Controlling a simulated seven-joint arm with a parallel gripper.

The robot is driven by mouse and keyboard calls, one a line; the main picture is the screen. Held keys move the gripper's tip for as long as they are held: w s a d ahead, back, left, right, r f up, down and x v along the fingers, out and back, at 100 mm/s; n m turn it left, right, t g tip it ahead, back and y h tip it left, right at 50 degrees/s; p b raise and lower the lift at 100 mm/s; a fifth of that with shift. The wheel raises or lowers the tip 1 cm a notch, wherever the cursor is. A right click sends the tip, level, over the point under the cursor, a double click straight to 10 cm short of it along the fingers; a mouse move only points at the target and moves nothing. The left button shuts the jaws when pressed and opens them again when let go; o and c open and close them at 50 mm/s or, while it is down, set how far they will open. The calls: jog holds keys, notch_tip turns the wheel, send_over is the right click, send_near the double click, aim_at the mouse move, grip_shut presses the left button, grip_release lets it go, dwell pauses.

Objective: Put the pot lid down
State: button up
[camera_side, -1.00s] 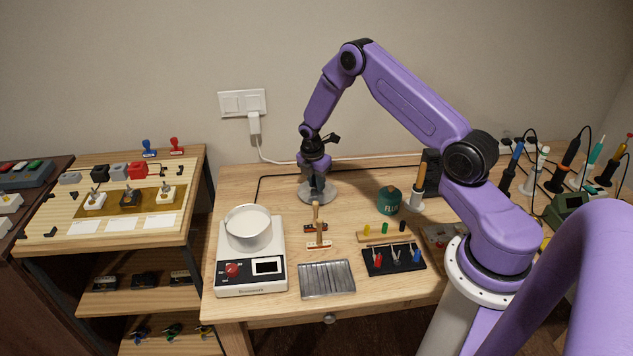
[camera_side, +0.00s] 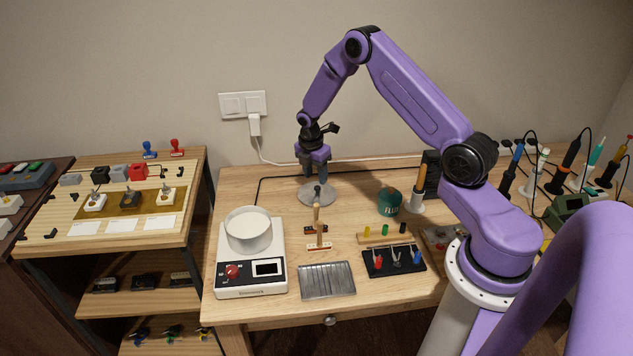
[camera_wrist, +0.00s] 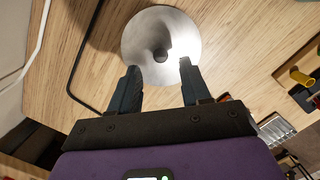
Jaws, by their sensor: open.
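The pot lid (camera_side: 320,197) is a round grey metal disc with a dark knob. It lies flat on the wooden table behind the wooden-handled tool. In the wrist view the lid (camera_wrist: 140,33) shows whole, with its knob just beyond and between my fingertips. My gripper (camera_side: 313,172) is above the lid, apart from it, pointing down. In the wrist view my gripper (camera_wrist: 158,68) is open and empty, one finger on each side. The white pot (camera_side: 249,231) stands uncovered on the white hot plate (camera_side: 252,284) at the left front of the table.
A wooden-handled tool (camera_side: 317,222) stands upright in front of the lid. A green flux jar (camera_side: 390,202) is to the right. A metal ribbed tray (camera_side: 327,281) and a black holder (camera_side: 394,262) lie at the front. A black cable (camera_side: 257,184) runs left of the lid.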

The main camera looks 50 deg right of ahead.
notch_tip(320, 180, up, 7)
jog(key=a, duration=0.1)
jog(key=s+a+r+m, duration=0.1)
jog(key=s+a+r, duration=0.3)
jog(key=a, duration=0.3)
jog(key=s+a+r+m+y, duration=0.1)
jog(key=s+a+r, duration=0.2)
jog(key=s+a, duration=0.25)
jog(key=s+a+r, duration=0.3)
jog(key=a+r, duration=0.1)
jog(key=a, duration=0.3)
jog(key=s+a+r+m, duration=0.1)
jog(key=s+r, duration=0.1)
jog(key=s, duration=0.9)
jog(key=s+a+r+m+y, duration=0.1)
jog(key=s+r+m, duration=0.1)
jog(key=s, duration=1)
jog(key=shift+s, duration=0.2)
jog(key=shift+a, duration=0.1)
